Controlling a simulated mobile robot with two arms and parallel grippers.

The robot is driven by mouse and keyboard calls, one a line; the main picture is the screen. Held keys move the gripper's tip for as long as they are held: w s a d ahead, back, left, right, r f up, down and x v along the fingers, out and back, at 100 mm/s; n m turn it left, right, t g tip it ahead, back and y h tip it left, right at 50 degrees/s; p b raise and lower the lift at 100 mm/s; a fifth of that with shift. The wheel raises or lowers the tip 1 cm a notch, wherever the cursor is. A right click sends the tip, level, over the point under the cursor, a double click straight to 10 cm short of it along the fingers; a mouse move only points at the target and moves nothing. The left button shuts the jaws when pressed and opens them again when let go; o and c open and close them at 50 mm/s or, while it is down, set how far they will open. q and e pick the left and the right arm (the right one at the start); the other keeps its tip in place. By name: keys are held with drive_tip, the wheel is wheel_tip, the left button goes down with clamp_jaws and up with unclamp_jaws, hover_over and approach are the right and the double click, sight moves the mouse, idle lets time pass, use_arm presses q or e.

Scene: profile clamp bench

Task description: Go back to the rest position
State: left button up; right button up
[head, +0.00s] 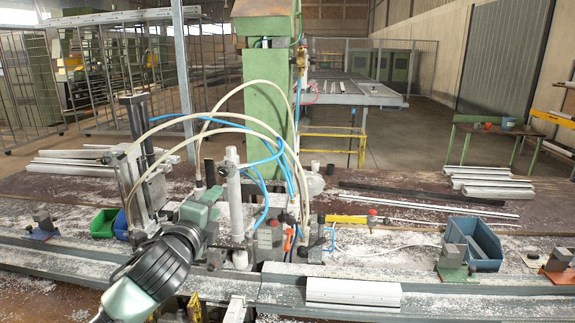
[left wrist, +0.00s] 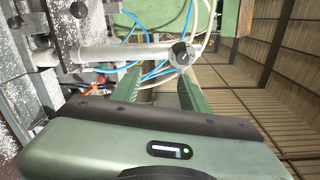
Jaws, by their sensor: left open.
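My left arm comes in at the bottom left of the head view. Its grey-green gripper (head: 205,200) is over the bench, by the clamp unit's upright white cylinder (head: 235,195). In the left wrist view, the gripper's two green fingers (left wrist: 157,82) stand apart with no object held between them. A pale rod (left wrist: 95,54) with a round end shows just beyond the fingertips; I cannot tell whether they touch it. In the head view, the gripper and wrist hide part of the bench. My right gripper is not in view.
A green column (head: 268,105) with looping hoses stands behind the clamp. A light profile (head: 353,291) lies at the front edge. A blue bin (head: 487,250) and small fixtures stand at right, a green bin (head: 104,224) at left. Chips cover the bench (head: 390,240).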

use_arm(q)
drive_tip(key=s+d+f+n+g, duration=0.2)
drive_tip(key=s+f+n+g, duration=0.15)
drive_tip(key=s+f, duration=0.55)
drive_tip(key=s+d+f+n+g, duration=0.15)
drive_tip(key=s+f+n, duration=0.3)
drive_tip(key=f, duration=0.75)
drive_tip(key=s+a+f+n+g, duration=0.1)
drive_tip(key=s+f+n+g, duration=0.5)
drive_tip(key=s, duration=0.7)
drive_tip(key=s+a+f+n+g, duration=0.1)
drive_tip(key=s+f+n+g, duration=0.3)
drive_tip(key=s+f, duration=0.75)
drive_tip(key=s+f+b, duration=0.2)
drive_tip(key=f+b, duration=0.1)
drive_tip(key=f, duration=1.3)
drive_tip(key=s+f+b, duration=0.3)
drive_tip(key=f, duration=1.2)
drive_tip(key=s+a+f+b, duration=0.1)
drive_tip(key=s+f+b, duration=0.1)
drive_tip(key=s+f, duration=0.6)
drive_tip(key=s+a+f+g+b, duration=0.1)
drive_tip(key=s+f+b, duration=0.1)
drive_tip(key=s+f, duration=0.5)
wheel_tip(320, 180, down, 4)
drive_tip(key=shift+s+a+f+y+b, duration=0.1)
drive_tip(key=shift+s+a+y+b, duration=0.2)
drive_tip(key=shift+s+a, duration=0.1)
